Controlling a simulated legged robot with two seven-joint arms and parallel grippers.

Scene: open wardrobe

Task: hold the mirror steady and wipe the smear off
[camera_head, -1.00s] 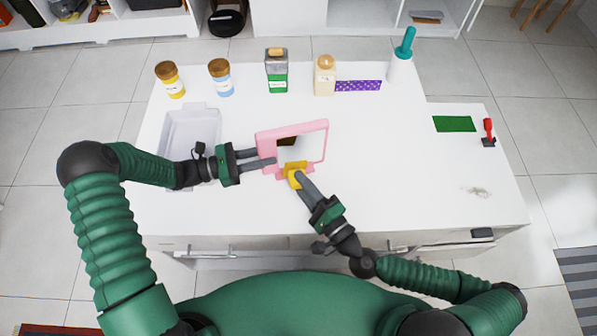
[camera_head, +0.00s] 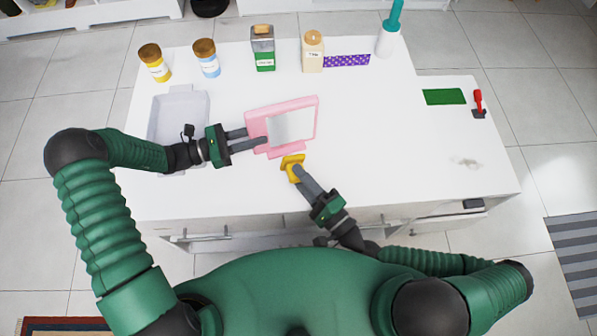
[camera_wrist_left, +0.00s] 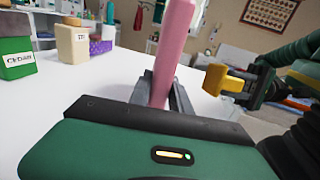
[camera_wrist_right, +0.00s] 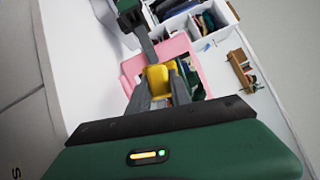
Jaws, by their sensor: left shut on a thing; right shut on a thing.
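The pink-framed mirror (camera_head: 302,103) stands tilted on the white table in the head view. My left gripper (camera_head: 262,139) is shut on the left side of its frame. In the left wrist view the pink frame (camera_wrist_left: 172,50) rises edge-on between the fingers. My right gripper (camera_head: 297,177) is shut on a yellow sponge or cloth (camera_head: 291,165), just in front of the mirror's lower edge and seemingly apart from it. The yellow piece (camera_wrist_right: 157,78) also shows between the right fingers in the right wrist view. I make out no smear on the visible glass.
A grey tray (camera_head: 152,135) lies left of the mirror. Two jars (camera_head: 155,65), a green-labelled container (camera_head: 263,52), a beige bottle (camera_head: 312,55) and a purple dotted strip (camera_head: 346,61) line the back. The table right of the mirror is mostly clear.

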